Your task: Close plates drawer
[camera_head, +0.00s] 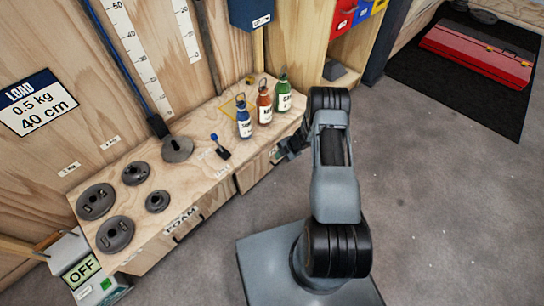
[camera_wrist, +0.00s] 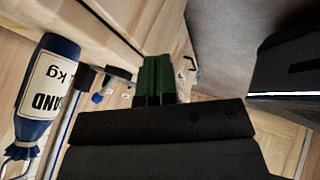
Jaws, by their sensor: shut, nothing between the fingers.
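The wooden bench (camera_head: 205,165) runs along the wall, with drawer fronts on the side facing me. One front at the left carries a FOAM label (camera_head: 181,221). Another wooden front (camera_head: 254,171) lies farther right, with a small label whose text I cannot read. I cannot tell which front is the plates drawer or how far it stands out. My gripper (camera_head: 289,148) is at the right end of the bench, close to its front and partly hidden by my arm. In the wrist view its green fingers (camera_wrist: 157,80) are together and empty, near pale wooden panels.
Blue (camera_head: 244,124), red (camera_head: 264,106) and green (camera_head: 284,97) bottles stand on the bench near my gripper. Several grey weight plates (camera_head: 115,234) lie at its left. A red toolbox (camera_head: 478,55) lies on a black mat. The grey floor (camera_head: 430,200) at right is clear.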

